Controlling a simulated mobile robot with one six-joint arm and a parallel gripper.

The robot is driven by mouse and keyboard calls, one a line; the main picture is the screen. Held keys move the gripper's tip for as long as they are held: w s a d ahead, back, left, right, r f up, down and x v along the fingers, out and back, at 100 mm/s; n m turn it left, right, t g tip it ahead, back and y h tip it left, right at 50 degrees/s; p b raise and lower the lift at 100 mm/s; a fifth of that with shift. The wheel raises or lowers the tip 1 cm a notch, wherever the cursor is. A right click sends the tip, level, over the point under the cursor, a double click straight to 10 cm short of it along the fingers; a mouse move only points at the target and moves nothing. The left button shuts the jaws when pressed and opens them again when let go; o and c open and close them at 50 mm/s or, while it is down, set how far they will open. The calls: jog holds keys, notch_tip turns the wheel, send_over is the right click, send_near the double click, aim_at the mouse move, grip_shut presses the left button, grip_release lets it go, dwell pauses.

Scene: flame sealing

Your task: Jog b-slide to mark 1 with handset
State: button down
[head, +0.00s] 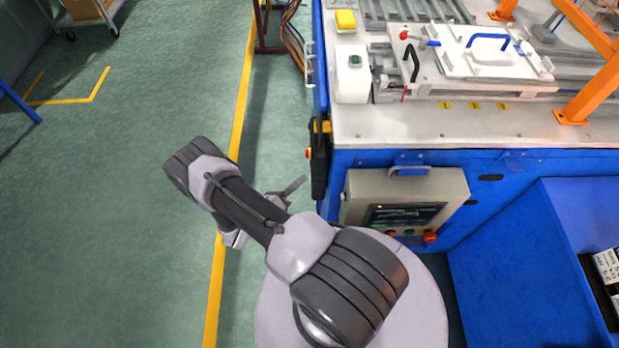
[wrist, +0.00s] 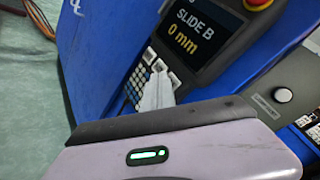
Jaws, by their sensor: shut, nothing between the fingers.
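The handset (head: 319,160) hangs on the left end of the blue machine. In the wrist view the handset (wrist: 228,47) fills the upper middle, its screen (wrist: 193,28) reading "SLIDE B 0 mm". Below the screen is a keypad of pale keys (wrist: 135,84), partly hidden by my fingers. My gripper (wrist: 157,76) is shut and empty, its tips over the keypad; I cannot tell whether they touch a key. In the head view my gripper (head: 298,185) is just left of the handset. Yellow labels (head: 474,106) line the machine's front edge; their numbers are too small to read.
A plate with a blue handle (head: 468,62) sits on the machine top. A grey control box (head: 362,190) with a screen and red button is on the machine's front, right of the handset. Orange posts (head: 591,91) stand at the right.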

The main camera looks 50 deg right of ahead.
jog(key=shift+s+d, duration=0.3)
jog(key=shift+s, duration=0.05)
dwell(0.7)
jog(key=shift+w+a, duration=0.1)
dwell(3.8)
jog(key=shift+w+a+b, duration=0.45)
jog(key=shift+w+b, duration=0.05)
jog(key=w+a+b, duration=0.1)
jog(key=w, duration=0.1)
jog(key=w+a+b, duration=0.2)
jog(key=shift+a, duration=0.1)
dwell(0.8)
